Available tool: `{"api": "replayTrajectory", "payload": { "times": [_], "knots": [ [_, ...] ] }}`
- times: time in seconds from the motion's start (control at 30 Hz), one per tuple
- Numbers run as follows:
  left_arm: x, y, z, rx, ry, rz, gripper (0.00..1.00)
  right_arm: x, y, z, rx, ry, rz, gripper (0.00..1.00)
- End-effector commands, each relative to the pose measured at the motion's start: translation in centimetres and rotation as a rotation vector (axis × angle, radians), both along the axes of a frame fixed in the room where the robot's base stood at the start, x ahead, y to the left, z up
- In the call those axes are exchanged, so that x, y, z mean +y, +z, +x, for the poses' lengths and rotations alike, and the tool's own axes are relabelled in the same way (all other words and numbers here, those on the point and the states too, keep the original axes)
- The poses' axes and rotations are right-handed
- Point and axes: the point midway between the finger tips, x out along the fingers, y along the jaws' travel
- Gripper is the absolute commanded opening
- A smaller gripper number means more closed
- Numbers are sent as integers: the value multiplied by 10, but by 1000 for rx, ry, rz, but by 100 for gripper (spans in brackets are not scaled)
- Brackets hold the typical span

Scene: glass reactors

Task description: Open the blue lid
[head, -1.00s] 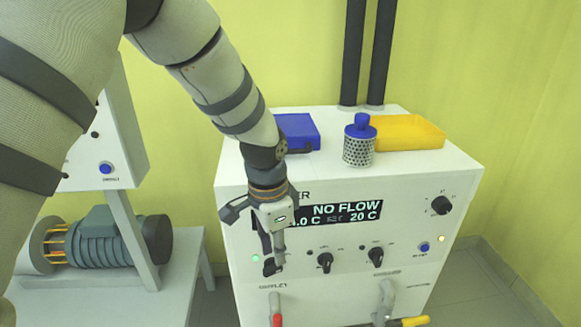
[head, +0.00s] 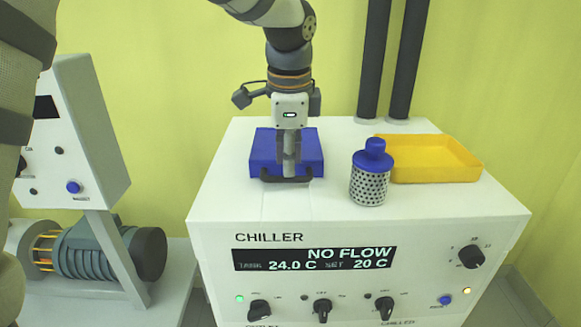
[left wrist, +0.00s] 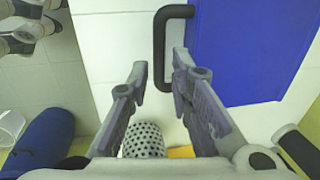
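The blue lid (head: 262,146) is a flat square panel on top of the white chiller, with a black bar handle (head: 268,179) along its front edge. In the left wrist view the lid (left wrist: 240,45) fills the upper right, and its handle (left wrist: 160,40) runs between the fingers. My left gripper (head: 290,170) points down over the handle. Its fingers are open on either side of the bar in the wrist view (left wrist: 158,72), with gaps showing. The lid looks closed and flat. My right gripper is not in view.
A perforated metal basket with a blue cap (head: 370,180) stands just right of the lid. A yellow tray (head: 435,165) lies behind it. Two dark pipes (head: 388,70) rise at the back. The chiller's front panel (head: 330,228) has a display and knobs.

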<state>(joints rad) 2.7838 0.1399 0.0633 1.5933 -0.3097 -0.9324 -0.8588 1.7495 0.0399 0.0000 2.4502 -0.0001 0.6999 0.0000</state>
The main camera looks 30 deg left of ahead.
Motion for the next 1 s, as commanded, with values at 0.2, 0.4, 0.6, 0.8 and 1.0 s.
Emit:
{"api": "replayTrajectory", "payload": {
  "times": [0.2, 0.4, 0.6, 0.8, 1.0],
  "knots": [
    [3, -26, 4, -2, 2, -1, 20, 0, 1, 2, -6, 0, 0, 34],
    [3, -28, 4, -3, 2, -1, 20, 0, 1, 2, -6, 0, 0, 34],
    [3, -28, 4, -2, 2, -1, 0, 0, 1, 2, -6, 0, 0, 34],
    [3, -28, 5, -2, 2, -1, 0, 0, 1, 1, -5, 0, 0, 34],
    [3, -25, 18, -1, 1, -1, 0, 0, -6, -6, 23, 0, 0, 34]
  ]
}}
